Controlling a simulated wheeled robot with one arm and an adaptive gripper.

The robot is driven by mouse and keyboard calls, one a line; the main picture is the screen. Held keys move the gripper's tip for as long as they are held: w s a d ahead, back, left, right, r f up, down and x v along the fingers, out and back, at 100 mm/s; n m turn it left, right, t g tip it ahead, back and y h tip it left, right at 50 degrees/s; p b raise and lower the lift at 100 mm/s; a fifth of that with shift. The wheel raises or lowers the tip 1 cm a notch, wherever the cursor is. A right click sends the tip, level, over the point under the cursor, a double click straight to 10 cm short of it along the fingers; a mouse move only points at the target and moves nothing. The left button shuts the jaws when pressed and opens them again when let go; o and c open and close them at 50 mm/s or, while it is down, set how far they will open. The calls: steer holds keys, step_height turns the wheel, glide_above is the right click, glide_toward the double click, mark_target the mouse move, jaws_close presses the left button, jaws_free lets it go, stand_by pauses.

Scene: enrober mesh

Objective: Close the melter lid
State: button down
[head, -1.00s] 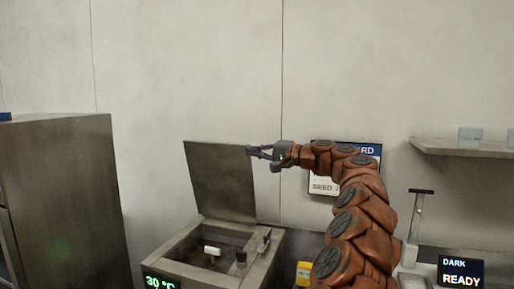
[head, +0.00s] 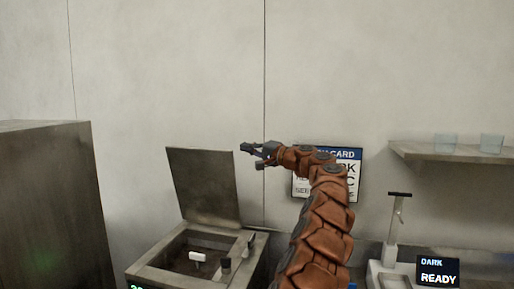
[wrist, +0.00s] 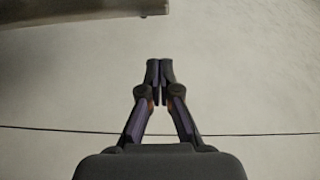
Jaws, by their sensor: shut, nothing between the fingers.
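The melter (head: 165,272) is a steel box at the lower middle of the head view, with its top opening uncovered. Its lid (head: 203,187) is a flat grey metal panel standing raised at the back, leaning slightly. My gripper (head: 243,149) is just right of the lid's upper right corner in the head view. In the wrist view my gripper (wrist: 159,66) is shut with its fingertips together and nothing between them. A dark metal edge, likely the lid's, (wrist: 85,12) shows at the top left there, apart from the fingertips.
A tall steel cabinet (head: 50,200) stands at the left. A sign (head: 345,178) hangs on the wall behind my arm. A shelf (head: 460,154) with two clear cups (head: 491,143) is at the right, above a READY display (head: 438,272). Open air lies above the melter.

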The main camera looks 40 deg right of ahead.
steer(key=shift+s+a+f+p, duration=0.1)
steer(key=shift+a+f+p, duration=0.1)
steer(key=shift+a, duration=0.7)
steer(key=shift+s+a+f+p, duration=0.1)
steer(key=shift+a+f+p, duration=0.05)
steer(key=shift+a, duration=0.75)
steer(key=shift+f, duration=0.1)
steer(key=shift+a, duration=0.15)
